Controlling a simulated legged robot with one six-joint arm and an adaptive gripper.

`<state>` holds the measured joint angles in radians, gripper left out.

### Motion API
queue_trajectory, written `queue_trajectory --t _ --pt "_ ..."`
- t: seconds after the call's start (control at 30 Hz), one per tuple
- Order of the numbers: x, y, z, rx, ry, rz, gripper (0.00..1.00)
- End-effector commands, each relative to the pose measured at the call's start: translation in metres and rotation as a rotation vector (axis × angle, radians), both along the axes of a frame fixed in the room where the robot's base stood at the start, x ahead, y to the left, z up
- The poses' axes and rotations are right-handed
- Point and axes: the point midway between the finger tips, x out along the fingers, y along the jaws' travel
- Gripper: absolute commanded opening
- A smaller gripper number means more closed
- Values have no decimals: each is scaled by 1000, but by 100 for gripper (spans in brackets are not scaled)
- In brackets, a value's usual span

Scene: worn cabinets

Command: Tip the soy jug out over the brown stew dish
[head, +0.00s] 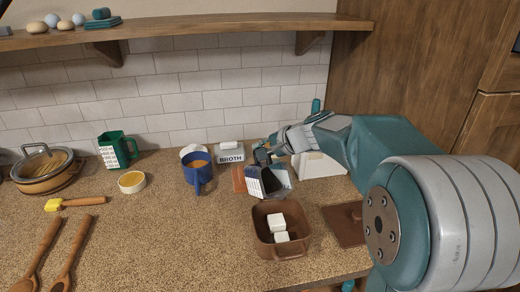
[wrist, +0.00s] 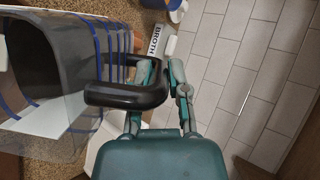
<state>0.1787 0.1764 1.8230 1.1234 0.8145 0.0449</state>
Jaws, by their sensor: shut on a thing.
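The soy jug (head: 255,184) is in the head view, with a pale, blue-striped side and a dark inside or contents. It looks tilted and sits just behind the back rim of the brown stew dish. The brown stew dish (head: 262,236) stands on the counter with white cubes in it. My gripper (head: 268,155) is shut on the jug's handle, reaching from the right. In the wrist view the jug (wrist: 110,45) fills the left side, and my gripper (wrist: 158,75) closes around its black handle (wrist: 125,95). I see no liquid stream. The dish cannot be made out in the wrist view.
A brown board (head: 343,224) lies right of the dish. The front-left counter holds wooden spoons (head: 70,250).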

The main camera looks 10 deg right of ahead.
Motion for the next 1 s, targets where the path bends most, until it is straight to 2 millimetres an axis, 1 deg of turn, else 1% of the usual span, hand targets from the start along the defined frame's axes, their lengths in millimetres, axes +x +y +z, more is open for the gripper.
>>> queue_trajectory --t 0.27,0.53,0.87,1.0 --pt "-1 0 1 3 -7 0 0" --pt "-7 -2 0 27 -89 0 0" --pt "-8 -2 0 28 -98 0 0" --pt "-11 -3 0 39 -131 1 0"
